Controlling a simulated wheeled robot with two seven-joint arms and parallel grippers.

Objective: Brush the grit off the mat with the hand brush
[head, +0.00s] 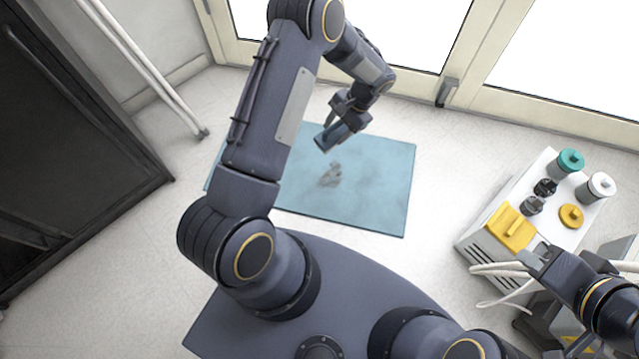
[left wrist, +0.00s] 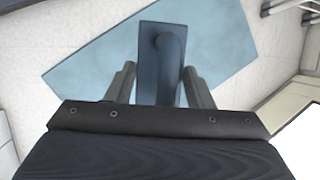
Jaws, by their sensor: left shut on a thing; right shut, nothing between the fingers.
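The light blue mat (head: 380,190) lies on the floor in the head view, partly hidden by my left arm. It also shows in the left wrist view (left wrist: 100,62). A dark grey smudge of grit (head: 330,175) lies near its middle. My left gripper (head: 338,122) is over the far part of the mat, shut on the dark blue hand brush (head: 328,138). The brush sits between the fingers in the left wrist view (left wrist: 150,50). I cannot tell whether its bristles touch the mat. My right gripper (head: 533,259) is shut and empty at the right, beside the white compressor unit.
The white compressor unit (head: 490,245) at the right carries a yellow piece (head: 511,228), a teal-lidded jar (head: 569,162) and a white-lidded jar (head: 600,186). A dark cabinet (head: 70,150) stands at the left. Glazed doors are behind the mat.

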